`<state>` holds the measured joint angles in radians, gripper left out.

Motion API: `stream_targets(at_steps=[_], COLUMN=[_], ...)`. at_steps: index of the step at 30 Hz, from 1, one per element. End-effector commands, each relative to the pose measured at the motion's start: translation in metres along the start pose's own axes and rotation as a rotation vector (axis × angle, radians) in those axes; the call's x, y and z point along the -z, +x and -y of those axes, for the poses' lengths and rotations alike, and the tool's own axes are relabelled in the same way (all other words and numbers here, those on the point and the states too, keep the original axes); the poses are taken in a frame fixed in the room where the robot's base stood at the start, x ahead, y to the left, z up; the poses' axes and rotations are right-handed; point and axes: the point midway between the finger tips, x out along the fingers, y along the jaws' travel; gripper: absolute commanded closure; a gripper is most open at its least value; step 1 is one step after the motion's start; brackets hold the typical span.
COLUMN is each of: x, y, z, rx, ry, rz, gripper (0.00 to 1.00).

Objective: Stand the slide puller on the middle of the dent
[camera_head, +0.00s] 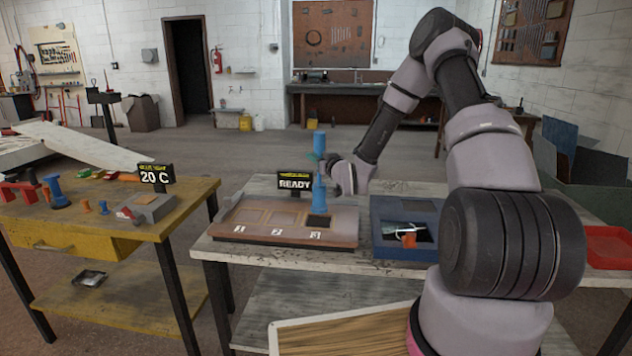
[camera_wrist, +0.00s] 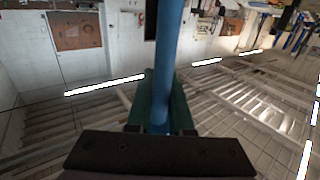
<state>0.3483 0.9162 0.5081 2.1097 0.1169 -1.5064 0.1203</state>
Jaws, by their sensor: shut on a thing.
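The slide puller (camera_head: 319,188) is a tall blue tool, held upright over the right part of a brown panel (camera_head: 250,216) on the bench. The panel has places marked 1, 2 and 3. A dark square (camera_head: 318,220) lies just under the puller's lower end, by mark 3; I cannot tell whether they touch, or whether the square is the puller's foot. The dent itself is not clearly visible. My gripper (camera_head: 320,160) is shut on the puller's shaft. In the wrist view its green fingers (camera_wrist: 150,112) clasp the blue shaft (camera_wrist: 164,60).
A READY sign (camera_head: 295,181) stands behind the panel. A blue tray (camera_head: 385,245) with an orange item is to the right, and a red tray (camera_head: 606,243) farther right. A yellow bench (camera_head: 100,225) with tools and a 20 C sign (camera_head: 154,175) stands left.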

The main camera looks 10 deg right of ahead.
Motion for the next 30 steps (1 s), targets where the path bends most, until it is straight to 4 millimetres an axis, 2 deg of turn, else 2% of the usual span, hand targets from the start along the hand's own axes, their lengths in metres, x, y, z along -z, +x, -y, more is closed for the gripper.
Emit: stream_targets(at_steps=[7, 14, 25, 26, 27, 28, 30], x=[-0.017, -0.047, -0.051, -0.053, -0.052, -0.052, -0.052], y=[0.001, 0.001, 0.001, 0.0, 0.0, 0.0, 0.0], z=[0.001, 0.001, 0.001, 0.001, 0.001, 0.001, 0.001], rx=[0.002, 0.002, 0.002, 0.002, 0.002, 0.002, 0.001], ry=[0.0, -0.001, -0.001, 0.0, -0.001, 0.0, 0.0], rz=[-0.003, -0.003, -0.004, -0.001, -0.001, -0.001, -0.001], gripper=[1.0, 1.0, 1.0, 0.77, 0.61, 0.51, 0.51])
